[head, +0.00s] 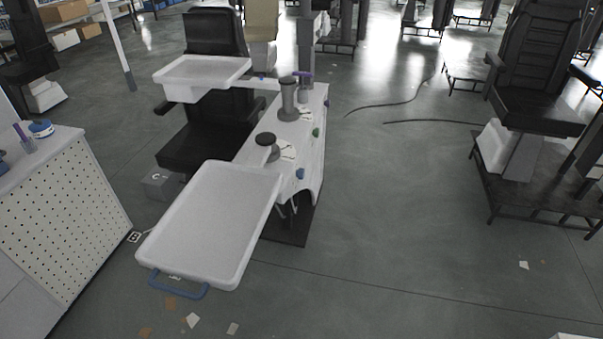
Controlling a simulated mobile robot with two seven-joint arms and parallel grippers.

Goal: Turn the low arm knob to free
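A white lift unit (308,150) stands left of the middle in the head view. A large white tray (210,220) with a blue handle (178,285) is at its near end. A smaller white tray (203,72) is higher and farther back. A short post with a dark round cap (265,139) and a taller grey column (288,95) stand on the unit. Its right side carries a near blue knob (300,173), a green knob (316,132) and a far blue knob (326,103). I cannot tell which is the low arm knob or its setting. Neither gripper is in view.
A black chair (205,125) stands behind the trays. A perforated white cabinet (60,215) is at left. Another black chair (540,75) on a dark platform is at right. Cables (430,122) lie on the floor behind. The floor right of the unit is mostly clear.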

